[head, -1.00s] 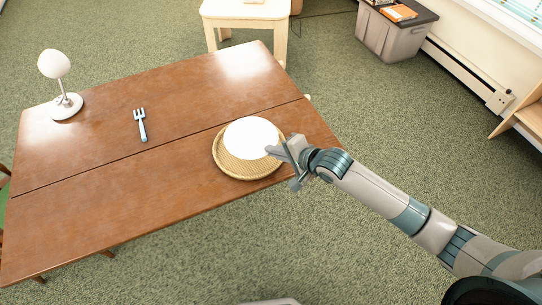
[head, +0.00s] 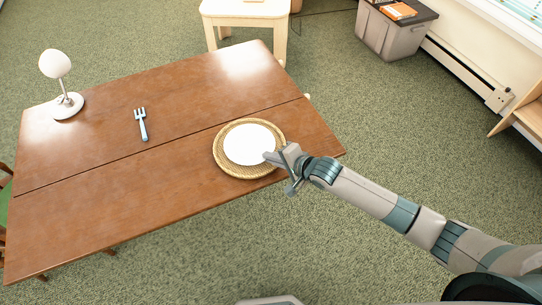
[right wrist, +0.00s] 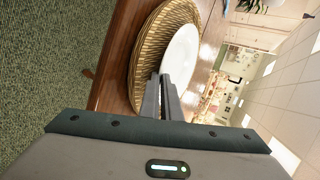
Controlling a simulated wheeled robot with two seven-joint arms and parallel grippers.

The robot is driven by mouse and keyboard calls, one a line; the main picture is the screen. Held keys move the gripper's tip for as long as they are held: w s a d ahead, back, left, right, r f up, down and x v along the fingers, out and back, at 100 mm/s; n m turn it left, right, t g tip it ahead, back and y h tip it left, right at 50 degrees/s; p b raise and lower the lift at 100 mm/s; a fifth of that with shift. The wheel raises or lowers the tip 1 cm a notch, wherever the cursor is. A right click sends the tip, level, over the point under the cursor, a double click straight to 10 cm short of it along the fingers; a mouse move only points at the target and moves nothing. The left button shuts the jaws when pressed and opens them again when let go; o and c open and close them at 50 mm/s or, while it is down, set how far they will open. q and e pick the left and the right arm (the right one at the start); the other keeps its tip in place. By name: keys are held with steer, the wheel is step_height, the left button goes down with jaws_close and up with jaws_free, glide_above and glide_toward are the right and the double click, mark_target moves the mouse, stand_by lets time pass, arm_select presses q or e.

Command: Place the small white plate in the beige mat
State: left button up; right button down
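The small white plate (head: 249,144) lies over the middle of the round beige woven mat (head: 222,160), with the mat's rim showing all around it. My right gripper (head: 272,157) is at the plate's near right edge, over the mat. In the right wrist view, its two fingers (right wrist: 160,78) are close together at the rim of the plate (right wrist: 182,52) and appear shut on it. The mat (right wrist: 150,48) also shows there, beneath the plate. Whether the plate rests fully flat is hard to tell. My left gripper is not in view.
The mat lies on a brown wooden table (head: 110,200) near its right end. A pale small table (head: 247,20) and a grey bin (head: 392,35) stand beyond.

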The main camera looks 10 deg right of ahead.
steer(key=c, duration=2.3)
jaws_free()
steer(key=shift+r, duration=0.1)
steer(key=b+v, duration=0.1)
steer(key=v, duration=1.1)
